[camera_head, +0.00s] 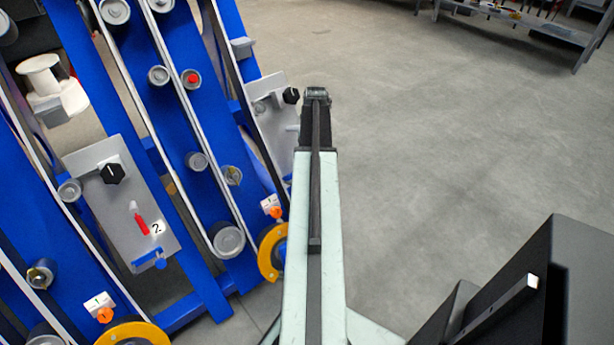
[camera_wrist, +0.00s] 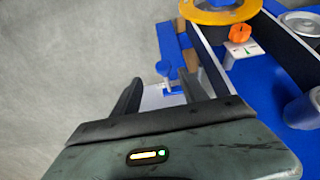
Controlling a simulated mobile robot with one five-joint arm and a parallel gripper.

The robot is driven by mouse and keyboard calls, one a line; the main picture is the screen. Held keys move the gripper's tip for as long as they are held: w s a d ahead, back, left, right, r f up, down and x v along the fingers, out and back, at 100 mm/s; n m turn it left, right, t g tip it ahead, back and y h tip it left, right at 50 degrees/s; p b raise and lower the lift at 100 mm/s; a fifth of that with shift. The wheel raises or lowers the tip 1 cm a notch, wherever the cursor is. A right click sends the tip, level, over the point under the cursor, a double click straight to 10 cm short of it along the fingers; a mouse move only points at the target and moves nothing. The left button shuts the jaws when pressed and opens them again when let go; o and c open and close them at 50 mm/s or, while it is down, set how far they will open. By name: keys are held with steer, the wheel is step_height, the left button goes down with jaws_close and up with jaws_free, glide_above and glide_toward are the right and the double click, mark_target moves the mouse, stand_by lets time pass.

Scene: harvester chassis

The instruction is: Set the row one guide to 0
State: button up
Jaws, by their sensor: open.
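I cannot tell for certain which part is the row one guide. In the wrist view an orange knob (camera_wrist: 240,33) sits by a white scale tab (camera_wrist: 240,50) with small coloured marks, beside a yellow ring (camera_wrist: 213,15). My gripper (camera_wrist: 158,88) is open and empty. Between its fingers show a small blue knob (camera_wrist: 163,69) and part of a pale plate (camera_wrist: 155,98), both apparently beyond the fingertips. In the head view similar orange knobs stand at the right (camera_head: 275,212) and lower left (camera_head: 105,315).
A grey panel (camera_head: 100,225) marked 2 carries a black dial (camera_head: 112,174), a red handle (camera_head: 139,222) and a blue lever (camera_head: 150,263). Another panel (camera_head: 262,92) with a black dial (camera_head: 291,96) stands left of my arm. Blue frames fill the left; open floor (camera_head: 450,150) lies right.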

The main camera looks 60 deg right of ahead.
steer(key=f+b, duration=0.7)
steer(key=f, duration=0.1)
steer(key=shift+w+a+b, duration=0.2)
steer(key=shift+w+b, duration=0.1)
steer(key=shift+b, duration=0.05)
steer(key=shift+r, duration=0.15)
jaws_close()
steer(key=shift+d, duration=0.1)
stand_by(0.7)
